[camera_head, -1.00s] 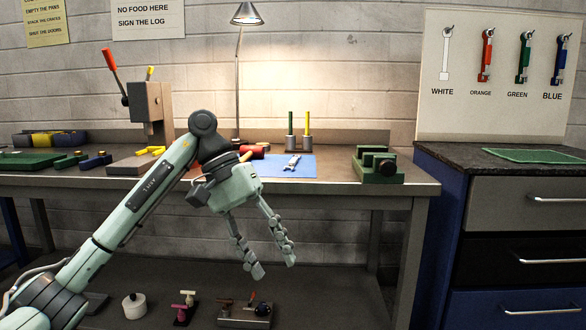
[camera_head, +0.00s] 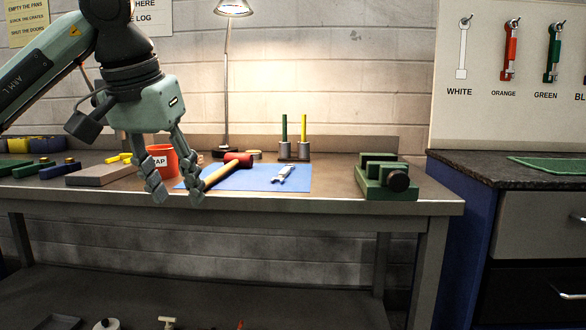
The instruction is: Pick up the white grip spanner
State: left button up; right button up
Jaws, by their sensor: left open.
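A small spanner with a pale, whitish grip (camera_head: 283,174) lies on the blue mat (camera_head: 262,184) on the workbench. My left gripper (camera_head: 177,192) is open and empty, pointing down near the bench's front edge. It is to the left of the spanner and apart from it, in front of a red cup and the mat's left end. On the wall board, a white spanner shape (camera_head: 462,48) hangs over the WHITE label; it looks like a flat outline. My right gripper is not in view.
A mallet with a red head (camera_head: 238,160) lies on the mat between my left gripper and the spanner. A green vise (camera_head: 386,178) stands to the right. A holder with green and yellow sticks (camera_head: 294,150) and a lamp (camera_head: 227,80) are behind. A red cup (camera_head: 168,163) stands left.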

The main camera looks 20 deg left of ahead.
aim_at(284, 171)
jog(key=i, duration=1.45)
